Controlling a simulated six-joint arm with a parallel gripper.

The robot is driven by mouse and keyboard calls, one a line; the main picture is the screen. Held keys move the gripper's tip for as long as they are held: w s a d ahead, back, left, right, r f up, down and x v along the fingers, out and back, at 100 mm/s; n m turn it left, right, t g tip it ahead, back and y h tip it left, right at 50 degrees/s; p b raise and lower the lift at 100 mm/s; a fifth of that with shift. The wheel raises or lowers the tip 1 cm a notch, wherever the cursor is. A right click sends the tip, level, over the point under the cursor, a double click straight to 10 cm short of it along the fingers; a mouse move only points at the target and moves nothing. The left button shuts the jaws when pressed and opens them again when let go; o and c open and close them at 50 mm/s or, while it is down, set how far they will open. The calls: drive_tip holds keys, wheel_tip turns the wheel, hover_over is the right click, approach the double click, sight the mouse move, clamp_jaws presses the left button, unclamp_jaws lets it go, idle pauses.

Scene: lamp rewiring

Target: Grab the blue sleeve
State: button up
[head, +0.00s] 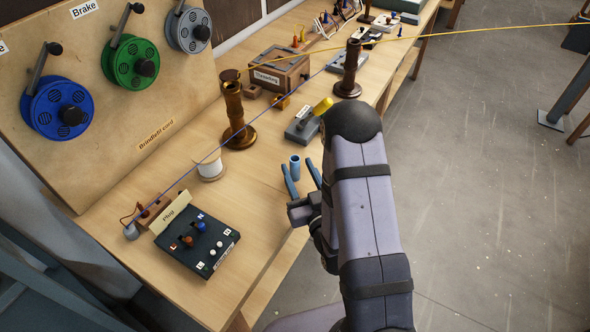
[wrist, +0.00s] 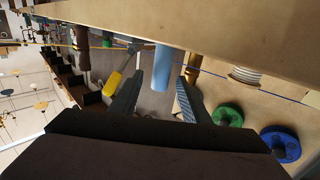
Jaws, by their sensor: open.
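The blue sleeve (head: 295,164) is a short light-blue cylinder near the front edge of the bench in the head view. In the wrist view the sleeve (wrist: 162,68) shows between the two fingers. My gripper (head: 297,172) is open, with one finger on each side of the sleeve as seen from the head camera. In the wrist view my gripper (wrist: 158,82) shows a gap between each finger and the sleeve. I cannot tell how far the fingertips reach past it.
A black plug box (head: 198,240), a white spool (head: 209,167) and a brown post (head: 236,115) stand to the left. A grey block with a yellow handle (head: 321,106) is just behind. A thin blue cord (head: 255,115) crosses above the bench. Bare wood lies left of the sleeve.

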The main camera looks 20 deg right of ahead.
sight(294, 160)
drive_tip(key=shift+w+f+b, duration=0.15)
drive_tip(key=shift+w+b, duration=0.35)
drive_tip(key=shift+b, duration=0.15)
drive_tip(key=shift+w+b, duration=0.3)
drive_tip(key=shift+w+a, duration=0.1)
drive_tip(key=shift+w, duration=0.25)
drive_tip(key=shift+w+a+p, duration=0.15)
drive_tip(key=shift+w+p, duration=0.3)
drive_tip(key=shift+w, duration=1.8)
clamp_jaws()
